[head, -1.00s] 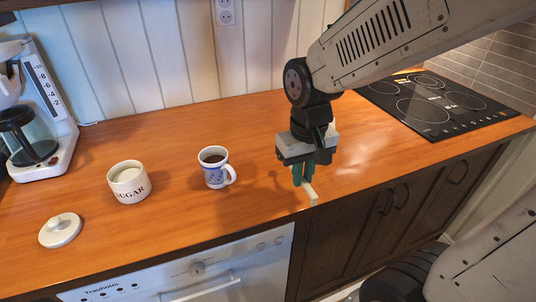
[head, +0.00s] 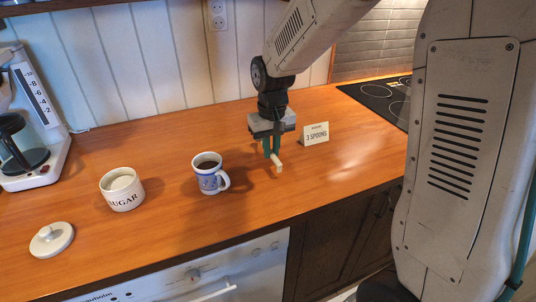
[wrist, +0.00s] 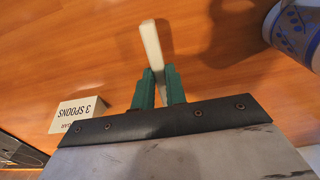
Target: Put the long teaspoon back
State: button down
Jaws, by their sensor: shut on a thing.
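My gripper (head: 272,150) has green fingers and is shut on the long teaspoon (head: 278,163). Only a pale, cream-coloured end of the teaspoon shows, sticking out past the fingers; its bowl is not visible. In the wrist view the gripper (wrist: 158,88) pinches this pale bar (wrist: 151,45), which points up the picture. The gripper is over the wooden counter, to the right of a blue-and-white mug (head: 209,177) with dark drink in it. No utensil tray shows in these frames.
A card reading "3 SPOONS" (head: 314,134) stands right of the gripper. The open sugar jar (head: 122,190) and its lid (head: 52,239) are at left, near a coffee maker (head: 30,130). A black cooktop (head: 378,98) lies at right. The counter (head: 330,175) is clear at front right.

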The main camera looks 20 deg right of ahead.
jog(key=shift+f, duration=1)
jog(key=c, duration=1.4)
grip_release()
jog(key=shift+f, duration=0.1)
jog(key=shift+c, duration=0.2)
notch_tip(320, 180, up, 12)
jog(key=s+d+r, duration=0.1)
jog(key=s, duration=1.2)
jog(key=s+d+r+t, duration=0.1)
jog(key=s, duration=1.3)
jog(key=shift+s+r, duration=0.15)
jog(key=shift+r, duration=0.15)
